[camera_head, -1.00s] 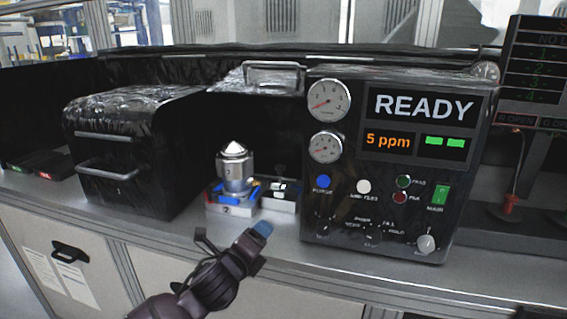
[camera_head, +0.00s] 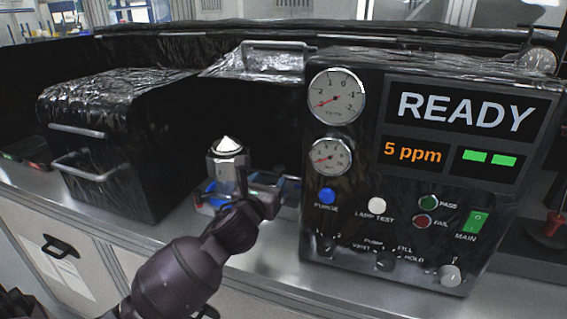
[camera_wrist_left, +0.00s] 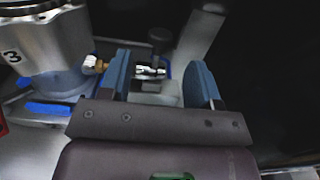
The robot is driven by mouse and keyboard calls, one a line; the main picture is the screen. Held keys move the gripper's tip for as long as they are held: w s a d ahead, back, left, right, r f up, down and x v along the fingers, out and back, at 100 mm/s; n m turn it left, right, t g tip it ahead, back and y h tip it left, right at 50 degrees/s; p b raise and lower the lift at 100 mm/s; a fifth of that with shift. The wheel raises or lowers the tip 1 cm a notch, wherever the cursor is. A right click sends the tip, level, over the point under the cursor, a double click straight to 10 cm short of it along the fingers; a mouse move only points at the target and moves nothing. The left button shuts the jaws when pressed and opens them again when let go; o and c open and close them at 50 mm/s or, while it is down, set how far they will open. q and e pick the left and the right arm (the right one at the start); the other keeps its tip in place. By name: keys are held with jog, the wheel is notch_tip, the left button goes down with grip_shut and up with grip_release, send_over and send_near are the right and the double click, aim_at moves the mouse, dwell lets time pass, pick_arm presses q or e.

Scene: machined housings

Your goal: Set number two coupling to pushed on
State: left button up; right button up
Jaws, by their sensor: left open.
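A silver machined housing (camera_head: 228,160) with a conical top stands in a blue and white fixture (camera_head: 207,200). In the left wrist view the housing (camera_wrist_left: 40,40) carries a figure 3 and has a brass side fitting (camera_wrist_left: 92,65). A small silver coupling (camera_wrist_left: 150,72) lies beyond that fitting, on a light block. My left gripper (camera_wrist_left: 160,66) is open, its blue fingers either side of the coupling in that view. Whether they reach its height is unclear. In the head view my left gripper (camera_head: 262,190) hides the coupling and part of the fixture. My right gripper is out of view.
A black control box (camera_head: 420,160) with gauges, knobs and a READY display stands close to the right. A black case (camera_head: 120,140) with handles stands to the left. The grey bench front edge (camera_head: 130,225) is clear.

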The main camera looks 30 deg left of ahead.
aim_at(281, 166)
pick_arm(q)
jog(key=x, duration=0.9)
jog(key=shift+w, duration=0.1)
grip_shut()
